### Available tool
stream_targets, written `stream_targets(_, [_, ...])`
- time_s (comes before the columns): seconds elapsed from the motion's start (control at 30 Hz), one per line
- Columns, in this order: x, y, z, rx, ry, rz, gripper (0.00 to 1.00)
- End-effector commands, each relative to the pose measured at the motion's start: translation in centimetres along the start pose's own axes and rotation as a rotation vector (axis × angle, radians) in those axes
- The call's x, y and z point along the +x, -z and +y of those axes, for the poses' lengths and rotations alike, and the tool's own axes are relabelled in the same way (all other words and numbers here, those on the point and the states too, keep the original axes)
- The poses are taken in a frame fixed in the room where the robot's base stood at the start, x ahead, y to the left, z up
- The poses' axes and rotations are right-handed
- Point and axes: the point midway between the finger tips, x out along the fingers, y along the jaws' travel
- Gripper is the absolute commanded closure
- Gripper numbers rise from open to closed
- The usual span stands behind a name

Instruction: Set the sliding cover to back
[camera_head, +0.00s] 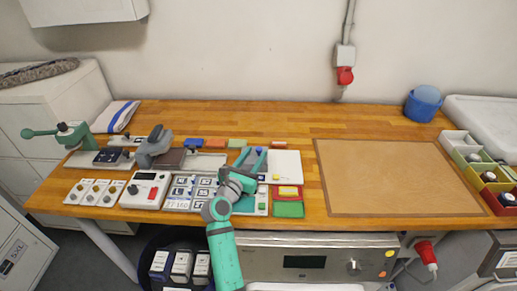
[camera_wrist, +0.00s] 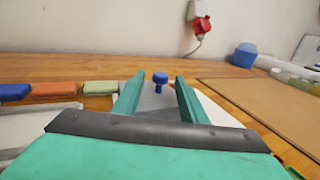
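The sliding cover shows as a grey plate (camera_wrist: 150,103) in the wrist view, with a blue knob (camera_wrist: 160,77) standing upright on it. The knob also shows as a small blue spot (camera_head: 258,149) in the head view, near my fingertips. My gripper (camera_head: 252,152) is open, its two teal fingers apart and pointing to the back of the bench. In the wrist view my gripper (camera_wrist: 158,80) frames the knob between its fingers with gaps on both sides. I cannot tell whether the knob is level with the tips or beyond them. My arm and hand hide the cover's front part.
A white board (camera_head: 286,168) lies right of my gripper, with red, yellow and green pieces (camera_head: 289,208) in front. Coloured blocks (camera_head: 215,143) line the back. A grey clamp-like device (camera_head: 155,147) stands left. The brown mat (camera_head: 390,180) at right is clear.

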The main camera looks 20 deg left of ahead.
Motion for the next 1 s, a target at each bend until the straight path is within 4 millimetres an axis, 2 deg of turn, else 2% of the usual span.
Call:
stream_targets(0.1, [1.9,0.0,-0.1,0.001,0.001,0.000,0.61])
stream_targets(0.23, [3.2,0.0,0.3,0.000,-0.004,0.000,0.61])
stream_targets(0.67, [4.2,0.0,0.4,0.001,-0.006,0.000,0.61])
stream_targets(0.73, [4.2,0.0,0.4,0.001,-0.005,0.000,0.73])
stream_targets(0.83, [4.2,0.0,0.3,0.001,-0.005,0.000,0.97])
stream_targets(0.87, [4.2,0.0,0.3,0.000,-0.005,0.000,1.00])
stream_targets(1.0, [4.2,0.0,0.3,0.001,-0.005,0.000,1.00])
